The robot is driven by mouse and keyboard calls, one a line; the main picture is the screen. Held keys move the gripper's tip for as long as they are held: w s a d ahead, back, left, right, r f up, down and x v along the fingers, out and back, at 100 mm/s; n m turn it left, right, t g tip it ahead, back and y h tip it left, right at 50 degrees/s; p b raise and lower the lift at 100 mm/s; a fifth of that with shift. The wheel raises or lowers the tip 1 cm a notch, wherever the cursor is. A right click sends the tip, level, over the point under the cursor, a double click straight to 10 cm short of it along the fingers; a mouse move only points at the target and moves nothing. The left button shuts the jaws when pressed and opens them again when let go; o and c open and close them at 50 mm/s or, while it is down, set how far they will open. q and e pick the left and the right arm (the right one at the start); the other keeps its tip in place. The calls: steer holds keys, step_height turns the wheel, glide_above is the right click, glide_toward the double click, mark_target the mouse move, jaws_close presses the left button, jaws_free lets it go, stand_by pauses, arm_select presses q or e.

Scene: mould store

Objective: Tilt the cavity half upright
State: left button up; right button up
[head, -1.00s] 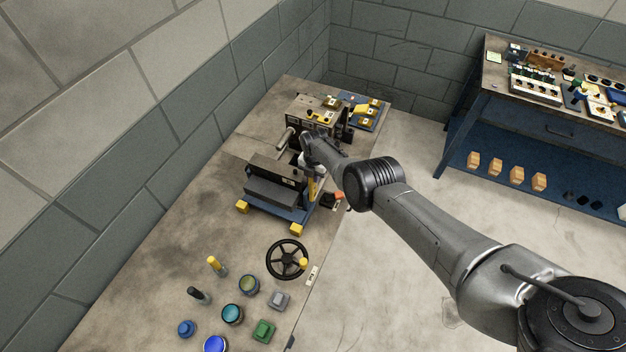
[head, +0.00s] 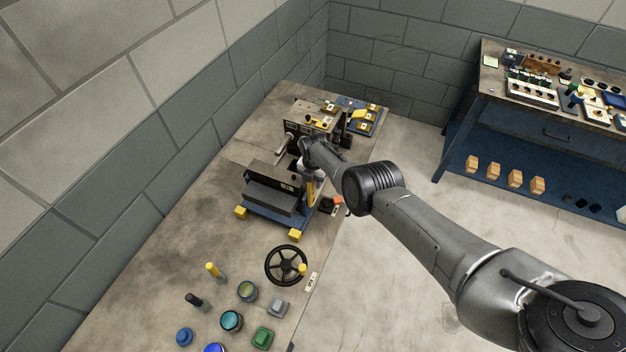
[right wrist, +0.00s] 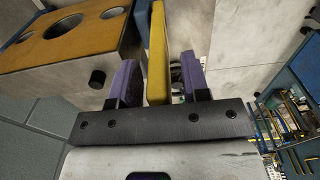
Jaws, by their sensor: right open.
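A dark grey block (head: 270,199), which I take to be the cavity half, rests low on a blue base with yellow feet (head: 294,235) on the bench. A yellow bar (head: 312,190) stands at its right side. My right gripper (head: 311,169) is over that bar, its fingertips partly hidden in the head view. In the right wrist view its two purple fingers (right wrist: 157,78) are open on either side of a yellow bar (right wrist: 157,45), with small gaps visible. My left gripper is out of view.
A second block assembly (head: 314,116) stands behind on the bench (head: 140,290). A black handwheel (head: 286,265) and several coloured knobs and buttons (head: 231,321) are in front. The bench's left side is clear. A blue workbench (head: 545,130) with tools stands at the right.

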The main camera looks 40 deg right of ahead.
steer(key=r+p, duration=0.5)
steer(key=r, duration=0.1)
steer(key=r+p, duration=0.5)
steer(key=shift+w+d+r+p, duration=0.1)
steer(key=shift+d+r+p, duration=0.1)
steer(key=shift+r+p, duration=0.15)
step_height(320, 180, up, 2)
steer(key=shift+p, duration=0.9)
